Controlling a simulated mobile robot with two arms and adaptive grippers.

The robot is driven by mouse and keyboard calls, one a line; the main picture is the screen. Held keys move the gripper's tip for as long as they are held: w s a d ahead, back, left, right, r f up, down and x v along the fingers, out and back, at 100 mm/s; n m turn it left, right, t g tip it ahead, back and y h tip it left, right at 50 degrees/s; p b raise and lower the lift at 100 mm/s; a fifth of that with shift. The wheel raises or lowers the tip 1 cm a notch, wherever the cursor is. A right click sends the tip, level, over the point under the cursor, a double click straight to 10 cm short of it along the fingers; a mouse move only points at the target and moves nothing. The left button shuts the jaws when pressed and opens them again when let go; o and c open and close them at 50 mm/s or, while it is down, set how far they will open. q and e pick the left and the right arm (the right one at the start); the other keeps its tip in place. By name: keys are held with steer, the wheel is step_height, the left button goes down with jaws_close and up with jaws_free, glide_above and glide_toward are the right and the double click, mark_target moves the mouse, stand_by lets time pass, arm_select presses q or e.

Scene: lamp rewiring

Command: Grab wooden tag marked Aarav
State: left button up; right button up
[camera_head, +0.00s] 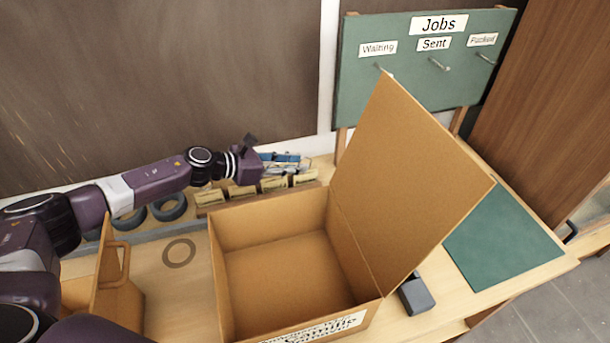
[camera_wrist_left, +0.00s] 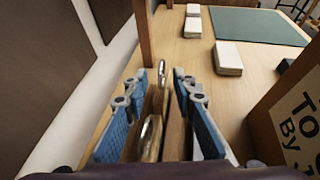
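Several wooden tags (camera_head: 243,191) stand in a row on a wooden holder behind the open cardboard box. Their writing is too small to read, so I cannot tell which one is marked Aarav. My left gripper (camera_head: 280,163) is over the right part of this row, its blue fingers apart. In the left wrist view, the open fingers (camera_wrist_left: 160,105) have a wooden tag with a metal ring (camera_wrist_left: 151,135) between them, seen edge-on. Another ringed tag lies just beyond it. I see gaps beside the tags and no clear grip. My right gripper is not in view.
The open cardboard box (camera_head: 225,280) fills the middle, its lid raised on the right. A green Jobs board (camera_head: 400,90) with hooks stands behind. Dark rings (camera_head: 170,207) lie left, a green mat (camera_head: 500,240) right. White blocks (camera_wrist_left: 228,60) stand on the bench.

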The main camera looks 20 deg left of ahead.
arm_select(q)
steer(key=shift+c, duration=0.6)
jaws_close()
